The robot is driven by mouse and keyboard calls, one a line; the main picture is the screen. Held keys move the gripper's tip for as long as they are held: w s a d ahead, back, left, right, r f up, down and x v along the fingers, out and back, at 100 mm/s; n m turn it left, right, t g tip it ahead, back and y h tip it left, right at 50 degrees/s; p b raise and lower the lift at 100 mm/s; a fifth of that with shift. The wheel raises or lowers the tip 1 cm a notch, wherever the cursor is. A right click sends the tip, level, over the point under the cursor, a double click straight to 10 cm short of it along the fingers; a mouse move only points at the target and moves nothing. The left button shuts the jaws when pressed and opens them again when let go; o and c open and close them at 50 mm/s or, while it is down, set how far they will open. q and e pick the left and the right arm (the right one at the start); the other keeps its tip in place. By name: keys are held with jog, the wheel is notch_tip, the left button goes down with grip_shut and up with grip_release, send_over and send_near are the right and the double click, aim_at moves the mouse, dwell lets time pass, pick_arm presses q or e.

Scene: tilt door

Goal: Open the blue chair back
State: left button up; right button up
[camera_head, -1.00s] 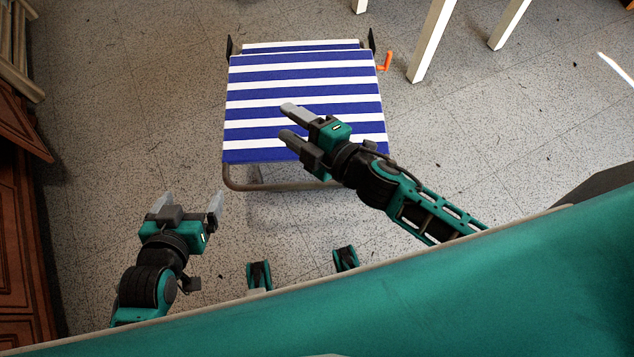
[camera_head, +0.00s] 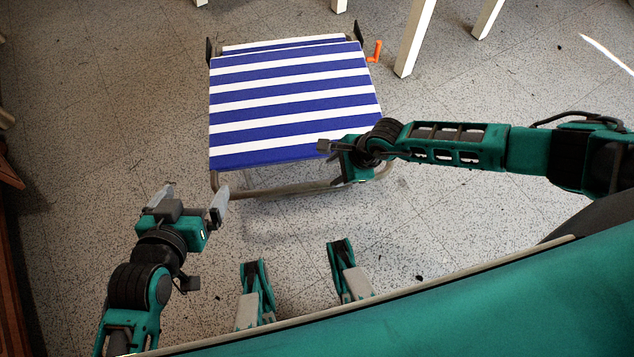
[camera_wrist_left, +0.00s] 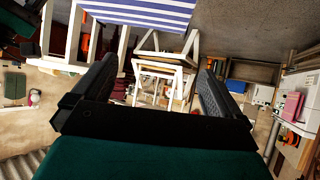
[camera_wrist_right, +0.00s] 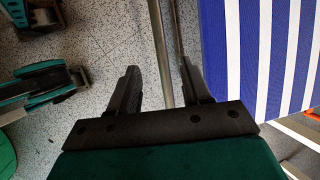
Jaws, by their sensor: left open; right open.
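The blue-and-white striped chair (camera_head: 290,105) lies with its striped fabric face nearly flat, and a narrow striped strip (camera_head: 280,44) shows at its far edge. A curved metal tube (camera_head: 280,189) runs below its near edge. My right gripper (camera_head: 333,165) is open at the chair's near right corner. In the right wrist view a metal tube (camera_wrist_right: 160,55) shows between its open fingers (camera_wrist_right: 162,90); I cannot tell whether they touch it. My left gripper (camera_head: 193,200) is open and empty, left of the chair's near left corner. Striped fabric also shows in the left wrist view (camera_wrist_left: 150,12).
An orange handle (camera_head: 375,52) sticks out at the chair's far right side. White legs (camera_head: 415,38) of furniture stand behind it on the right. Brown wooden furniture (camera_head: 10,270) is at the left edge. The speckled floor left of the chair is clear.

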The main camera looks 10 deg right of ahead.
aim_at(315, 184)
jog(key=b+x, duration=0.5)
jog(key=x, duration=0.5)
jog(key=shift+s+f, duration=0.1)
jog(key=shift+a+f+b, duration=0.3)
jog(key=shift+f+b, duration=0.15)
jog(key=shift+b, duration=0.05)
jog(key=shift+w, duration=0.2)
grip_shut()
